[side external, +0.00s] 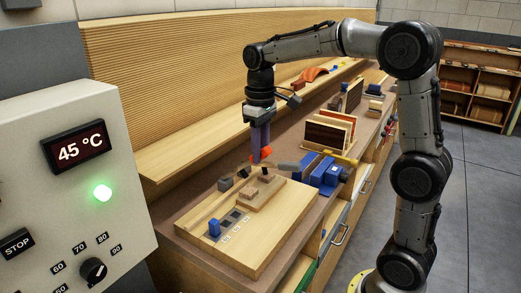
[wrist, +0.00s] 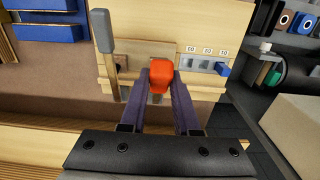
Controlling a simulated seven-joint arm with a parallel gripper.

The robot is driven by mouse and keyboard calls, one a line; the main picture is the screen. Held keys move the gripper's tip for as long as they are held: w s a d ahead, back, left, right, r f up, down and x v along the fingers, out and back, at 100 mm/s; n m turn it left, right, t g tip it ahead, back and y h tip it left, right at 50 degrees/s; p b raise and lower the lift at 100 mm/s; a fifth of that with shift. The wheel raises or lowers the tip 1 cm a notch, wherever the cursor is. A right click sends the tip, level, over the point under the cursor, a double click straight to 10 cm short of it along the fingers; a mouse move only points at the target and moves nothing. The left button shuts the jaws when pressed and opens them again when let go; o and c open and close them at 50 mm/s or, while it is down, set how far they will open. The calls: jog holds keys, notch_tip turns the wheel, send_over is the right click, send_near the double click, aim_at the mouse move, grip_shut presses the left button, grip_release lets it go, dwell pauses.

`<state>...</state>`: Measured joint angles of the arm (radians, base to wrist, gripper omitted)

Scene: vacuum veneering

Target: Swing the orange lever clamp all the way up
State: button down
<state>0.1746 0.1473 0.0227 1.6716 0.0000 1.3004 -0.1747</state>
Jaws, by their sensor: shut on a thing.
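The orange lever clamp shows its orange end (side external: 265,152) at the back edge of a wooden fixture board (side external: 262,262). In the wrist view the orange end (wrist: 161,73) sits between my two purple finger pads. My gripper (side external: 261,148) points down from above and is shut on it; the fingertips also show in the wrist view (wrist: 162,88). Most of the clamp's arm and its pivot are hidden by the fingers, so I cannot tell its exact angle.
A grey-handled lever (wrist: 103,32) stands close beside the orange one. A blue block (side external: 214,228) sits by numbered slots on the board. Blue clamps (side external: 326,172) and a rack of sheets (side external: 329,132) stand to the right. A control panel (side external: 65,190) reads 45 °C, green light lit.

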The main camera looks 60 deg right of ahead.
jog(key=shift+w, duration=0.1)
jog(key=shift+w+r+g, duration=0.8)
jog(key=shift+w+g, duration=0.15)
jog(key=shift+w, duration=0.15)
jog(key=shift+w+r+g, duration=0.8)
jog(key=shift+w+g, duration=0.15)
jog(key=shift+w, duration=0.15)
jog(key=c, duration=0.6)
grip_release()
jog(key=shift+c, duration=0.2)
jog(key=shift+s, duration=0.1)
